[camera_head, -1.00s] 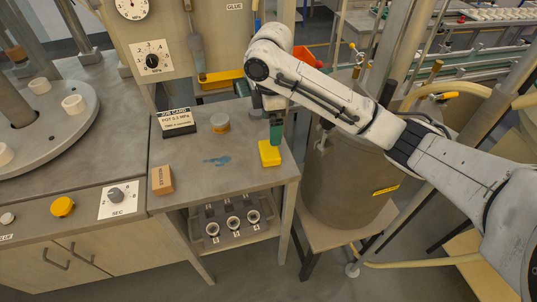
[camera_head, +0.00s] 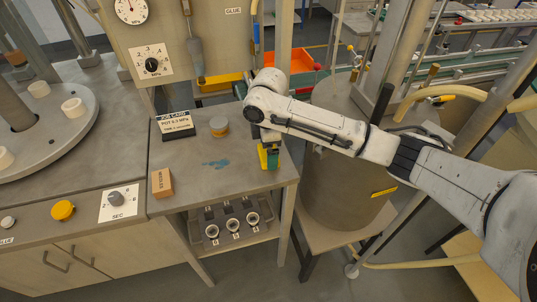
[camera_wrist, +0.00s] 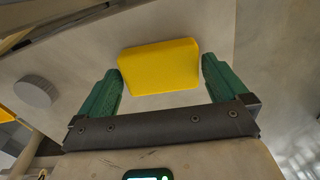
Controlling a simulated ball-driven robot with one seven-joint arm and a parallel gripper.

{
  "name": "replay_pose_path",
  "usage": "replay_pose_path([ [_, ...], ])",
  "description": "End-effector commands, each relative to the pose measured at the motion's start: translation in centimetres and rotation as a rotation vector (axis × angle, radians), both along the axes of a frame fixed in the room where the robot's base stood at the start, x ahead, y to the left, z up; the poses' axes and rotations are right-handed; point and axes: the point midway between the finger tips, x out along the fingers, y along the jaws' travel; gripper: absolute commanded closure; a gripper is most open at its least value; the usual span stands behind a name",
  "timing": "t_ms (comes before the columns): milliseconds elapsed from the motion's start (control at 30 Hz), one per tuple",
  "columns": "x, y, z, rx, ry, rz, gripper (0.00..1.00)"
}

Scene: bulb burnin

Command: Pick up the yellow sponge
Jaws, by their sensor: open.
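The yellow sponge (camera_wrist: 158,68) lies on the grey bench top and shows between the two green fingers of my gripper (camera_wrist: 161,80) in the wrist view. The fingers are apart, one on each side of the sponge, with a small gap visible at each side. In the head view my gripper (camera_head: 269,158) is down at the right front part of the bench. The sponge (camera_head: 263,158) is partly hidden there by the fingers.
On the bench (camera_head: 210,185) are a job card (camera_head: 175,123), a round tin (camera_head: 219,127), a blue smear (camera_head: 216,163) and a brown box (camera_head: 162,182). A large drum (camera_head: 345,190) stands close at the right. The bench front between box and gripper is clear.

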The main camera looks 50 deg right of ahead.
Motion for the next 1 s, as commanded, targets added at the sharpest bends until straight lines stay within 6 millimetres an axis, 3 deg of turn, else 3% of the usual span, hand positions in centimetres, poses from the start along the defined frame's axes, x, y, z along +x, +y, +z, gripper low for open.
replay_pose_path([
  [67,0.0,0.0,0.0,0.0,0.0,0.0,0.03],
  [433,0.0,0.0,0.0,0.0,0.0,0.0,0.38],
  [767,0.0,0.0,0.3,0.0,0.0,0.0,0.4],
  [1000,0.1,0.1,2.6,0.001,-0.003,0.001,0.4],
])
